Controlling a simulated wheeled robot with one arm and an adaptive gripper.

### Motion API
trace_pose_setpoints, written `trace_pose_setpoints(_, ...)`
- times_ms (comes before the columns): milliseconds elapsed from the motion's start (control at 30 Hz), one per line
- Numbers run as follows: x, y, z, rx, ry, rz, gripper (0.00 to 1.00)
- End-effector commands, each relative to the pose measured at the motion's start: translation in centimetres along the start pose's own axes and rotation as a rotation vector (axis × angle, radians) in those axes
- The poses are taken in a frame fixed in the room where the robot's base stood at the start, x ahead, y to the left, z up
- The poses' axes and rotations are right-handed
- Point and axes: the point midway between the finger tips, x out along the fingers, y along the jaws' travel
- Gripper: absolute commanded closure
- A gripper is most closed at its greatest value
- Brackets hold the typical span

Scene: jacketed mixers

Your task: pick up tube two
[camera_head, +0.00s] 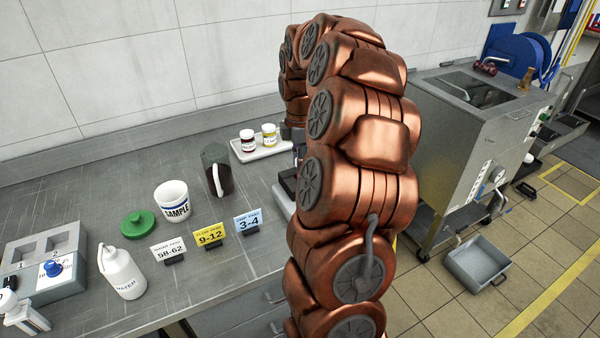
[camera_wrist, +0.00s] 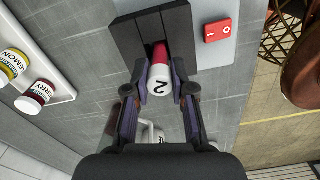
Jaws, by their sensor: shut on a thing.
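Tube two (camera_wrist: 163,96), white with a red section and a "2" on it, shows in the wrist view. My gripper (camera_wrist: 162,82) has its two fingers on either side of the tube and is shut on it. The tube's red end is next to a dark grey block-like device (camera_wrist: 134,45), and I cannot tell whether the tube is still seated in it. In the head view my copper arm hides the gripper and the tube.
A red switch (camera_wrist: 217,31) is right of the device. A white tray (camera_head: 262,153) holds two small labelled jars. A sample cup (camera_head: 173,203), dark jug (camera_head: 216,170), number cards, green lid (camera_head: 137,224) and water bottle (camera_head: 122,273) stand on the left counter.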

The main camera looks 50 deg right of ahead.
Motion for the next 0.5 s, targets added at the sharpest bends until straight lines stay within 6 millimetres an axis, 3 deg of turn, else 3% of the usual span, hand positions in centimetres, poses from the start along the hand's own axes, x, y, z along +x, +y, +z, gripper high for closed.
trace_pose_setpoints(133,-0.01,0.01,0.0,0.0,0.0,0.0,1.0)
trace_pose_setpoints(500,-0.5,0.08,-0.01,0.0,0.0,0.003,1.0)
